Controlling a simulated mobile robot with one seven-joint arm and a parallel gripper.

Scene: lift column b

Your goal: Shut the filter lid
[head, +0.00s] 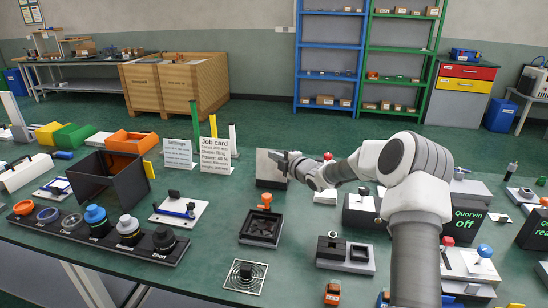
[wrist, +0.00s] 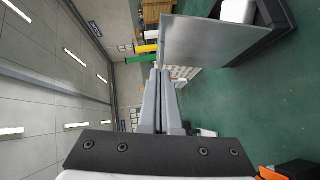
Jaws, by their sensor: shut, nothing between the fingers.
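The filter lid looks to be the flat grey plate (head: 266,166), standing raised on a dark base (head: 271,184) near the middle of the bench in the head view. In the wrist view the grey plate (wrist: 205,42) stands at the top, with the dark base (wrist: 268,40) and a white block (wrist: 238,11) beyond it. My gripper (head: 280,157) is at the plate's upper right part in the head view. In the wrist view my gripper (wrist: 160,73) is shut and empty, its tips close to the plate's edge. I cannot tell whether they touch it.
A frame with an orange knob (head: 262,229) stands in front of the lid. The Job card (head: 216,152) and a dark open box (head: 112,178) are to the left. A grey block fixture (head: 345,254) and the Quorvin unit (head: 468,220) are to the right.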

